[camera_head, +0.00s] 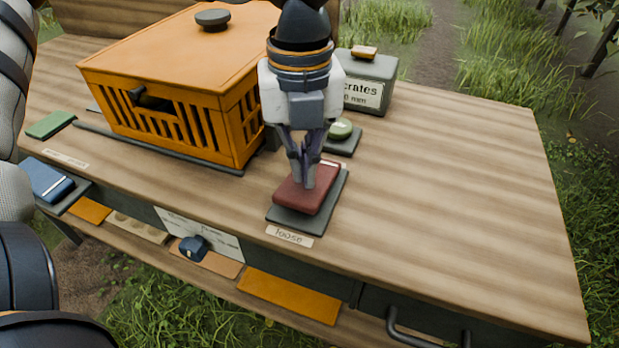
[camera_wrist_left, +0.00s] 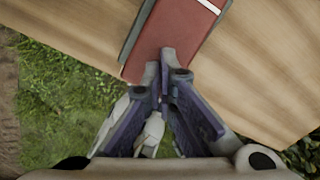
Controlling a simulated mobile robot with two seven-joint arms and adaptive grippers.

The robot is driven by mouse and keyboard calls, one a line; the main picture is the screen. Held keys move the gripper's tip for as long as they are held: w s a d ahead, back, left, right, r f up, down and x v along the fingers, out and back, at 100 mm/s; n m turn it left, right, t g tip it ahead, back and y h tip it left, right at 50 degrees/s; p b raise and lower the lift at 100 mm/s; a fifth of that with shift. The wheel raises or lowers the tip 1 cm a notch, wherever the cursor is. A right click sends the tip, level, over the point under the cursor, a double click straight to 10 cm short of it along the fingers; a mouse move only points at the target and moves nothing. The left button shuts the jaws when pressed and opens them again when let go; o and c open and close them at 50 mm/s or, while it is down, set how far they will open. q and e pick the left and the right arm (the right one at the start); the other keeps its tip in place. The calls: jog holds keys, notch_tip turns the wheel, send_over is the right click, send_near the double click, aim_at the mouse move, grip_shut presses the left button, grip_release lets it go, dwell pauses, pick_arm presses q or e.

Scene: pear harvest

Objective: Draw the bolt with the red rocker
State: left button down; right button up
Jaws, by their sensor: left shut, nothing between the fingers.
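The red rocker (camera_head: 296,199) sits on a dark base plate at the table's front, behind a label that reads "loose". My left gripper (camera_head: 308,182) points down at the rocker, shut and empty, its fingertips at the upper surface; I cannot tell whether they press it. In the left wrist view the red rocker (camera_wrist_left: 180,32) has a white stripe, and the fingertips (camera_wrist_left: 167,55) overlap its near end. I cannot pick out the bolt for sure; a dark knob (camera_head: 152,99) sticks out of the slatted front of the orange box (camera_head: 170,60). My right gripper is not in view.
A green round button (camera_head: 341,130) on a dark plate and a grey box marked "crates" (camera_head: 368,75) stand behind the rocker. A blue rocker (camera_head: 47,180) and a green pad (camera_head: 51,124) lie at the left. The table's right side (camera_head: 470,190) is clear.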

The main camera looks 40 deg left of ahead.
aim_at(303, 186)
pick_arm(q)
jog(key=shift+f, duration=1.2)
dwell(0.6)
notch_tip(303, 186, up, 6)
jog(key=p, duration=0.4)
jog(key=shift+f, duration=0.25)
jog(key=shift+r+p, duration=0.45)
jog(key=shift+r, duration=0.45)
jog(key=shift+f, duration=0.15)
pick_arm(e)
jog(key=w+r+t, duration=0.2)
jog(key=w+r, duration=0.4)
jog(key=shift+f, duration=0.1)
